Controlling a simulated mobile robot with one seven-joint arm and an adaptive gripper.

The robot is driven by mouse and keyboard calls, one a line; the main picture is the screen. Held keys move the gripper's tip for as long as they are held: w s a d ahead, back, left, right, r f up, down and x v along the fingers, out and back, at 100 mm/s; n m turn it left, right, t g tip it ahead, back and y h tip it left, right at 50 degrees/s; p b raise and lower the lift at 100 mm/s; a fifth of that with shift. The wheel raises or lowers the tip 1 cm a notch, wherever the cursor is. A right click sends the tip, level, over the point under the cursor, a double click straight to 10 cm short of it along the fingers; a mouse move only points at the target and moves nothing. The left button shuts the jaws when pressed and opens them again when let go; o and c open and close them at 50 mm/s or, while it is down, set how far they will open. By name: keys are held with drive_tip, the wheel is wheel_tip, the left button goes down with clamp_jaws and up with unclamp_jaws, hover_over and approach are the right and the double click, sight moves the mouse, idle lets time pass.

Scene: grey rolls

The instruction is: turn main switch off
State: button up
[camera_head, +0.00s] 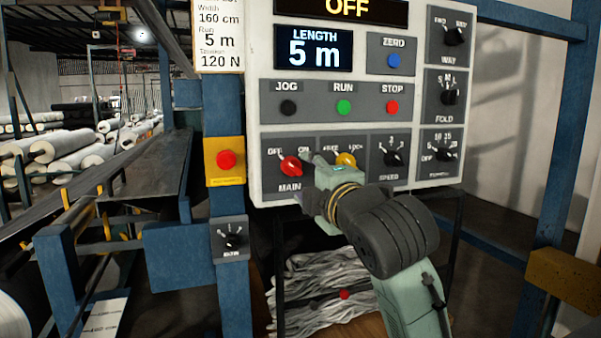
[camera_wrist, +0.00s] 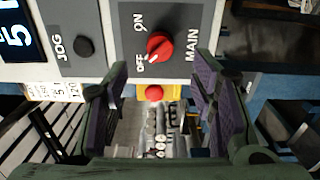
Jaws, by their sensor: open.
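The main switch is a red rotary knob (camera_head: 290,165) at the lower left of the white control panel (camera_head: 258,130). Its plate is marked OFF at left, ON at right and MAIN below. The knob also shows in the wrist view (camera_wrist: 159,45), where its handle appears to point towards OFF. The display (camera_head: 345,10) at the panel's top reads OFF. My gripper (camera_head: 307,198) is just below and right of the knob in the head view. In the wrist view my gripper (camera_wrist: 151,80) is open, its purple pads apart with nothing held between them. The knob lies beyond the fingertips.
A yellow knob (camera_head: 345,160) sits right of the main knob, partly behind my arm. JOG (camera_head: 288,107), RUN (camera_head: 344,107) and STOP (camera_head: 392,107) buttons are above. A red button on a yellow box (camera_head: 226,160) is left on a blue post. Blue frame bars stand at right.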

drive_tip(key=v, duration=0.4)
drive_tip(key=shift+s, duration=0.1)
